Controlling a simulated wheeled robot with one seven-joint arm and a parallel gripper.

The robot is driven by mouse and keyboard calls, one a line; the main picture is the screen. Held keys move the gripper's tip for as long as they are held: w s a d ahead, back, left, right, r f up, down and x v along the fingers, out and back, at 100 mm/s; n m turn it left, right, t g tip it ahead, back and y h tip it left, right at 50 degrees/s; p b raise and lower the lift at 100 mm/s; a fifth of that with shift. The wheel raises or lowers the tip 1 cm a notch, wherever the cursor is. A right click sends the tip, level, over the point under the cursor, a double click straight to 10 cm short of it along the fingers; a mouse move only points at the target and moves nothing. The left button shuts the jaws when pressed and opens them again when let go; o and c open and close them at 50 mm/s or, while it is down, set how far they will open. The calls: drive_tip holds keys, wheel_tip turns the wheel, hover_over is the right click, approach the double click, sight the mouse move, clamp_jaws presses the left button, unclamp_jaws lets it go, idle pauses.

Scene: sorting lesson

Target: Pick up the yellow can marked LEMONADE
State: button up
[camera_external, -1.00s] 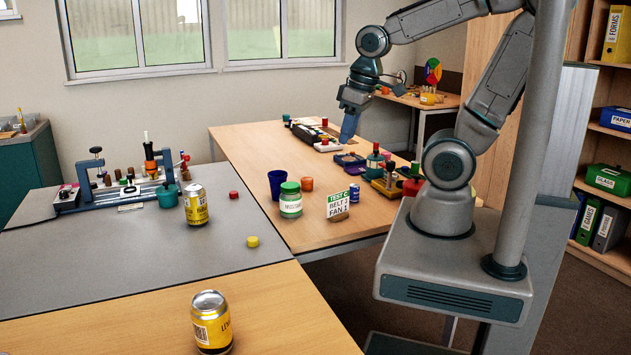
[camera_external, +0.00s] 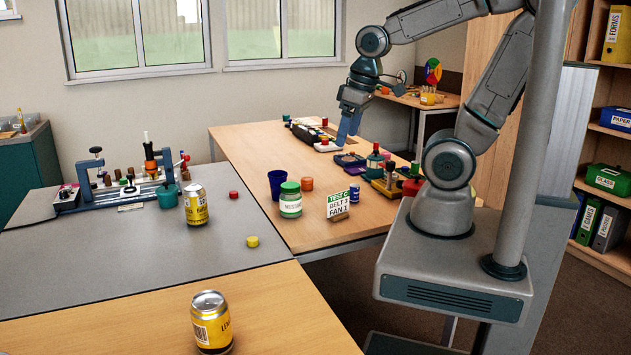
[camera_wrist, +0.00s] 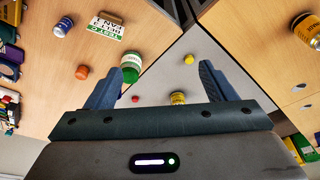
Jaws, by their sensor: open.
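Two yellow cans with silver tops stand upright. The front can (camera_external: 211,325) is on the near wooden table, with lettering that seems to start "LEM"; in the wrist view a yellow can (camera_wrist: 307,30) shows at the upper right edge. The other can (camera_external: 196,207) stands on the grey table, its label too small to read; it is partly hidden behind my gripper's palm in the wrist view (camera_wrist: 178,98). My gripper (camera_external: 349,136) is open and empty above the far wooden table, away from both cans. Its spread fingers also show in the wrist view (camera_wrist: 160,68).
A green-lidded jar (camera_external: 290,201), a blue cup (camera_external: 277,184), an orange pot (camera_external: 306,184) and a TEST C sign (camera_external: 339,205) stand on the far wooden table. A red cap (camera_external: 233,195) and a yellow cap (camera_external: 252,241) lie on the grey table. Room around the front can is clear.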

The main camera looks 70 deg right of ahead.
drive_tip(key=shift+o, duration=0.2)
drive_tip(key=w+a+b, duration=0.2)
drive_tip(key=w+a, duration=0.5)
drive_tip(key=m+h+b, duration=0.1)
drive_tip(key=m+b, duration=0.2)
drive_tip(key=m, duration=0.1)
hover_over(209, 319)
drive_tip(key=s+d, duration=0.1)
drive_tip(key=s, duration=0.1)
wheel_tip(209, 319, down, 12)
drive_tip(key=r, duration=0.1)
drive_tip(key=x, duration=0.9)
drive_tip(key=p+x, duration=0.1)
drive_tip(key=x, duration=0.4)
drive_tip(key=shift+w+d+r, duration=0.1)
drive_tip(key=shift+w+d, duration=0.2)
drive_tip(key=shift+w, duration=0.05)
drive_tip(key=c, duration=1.1)
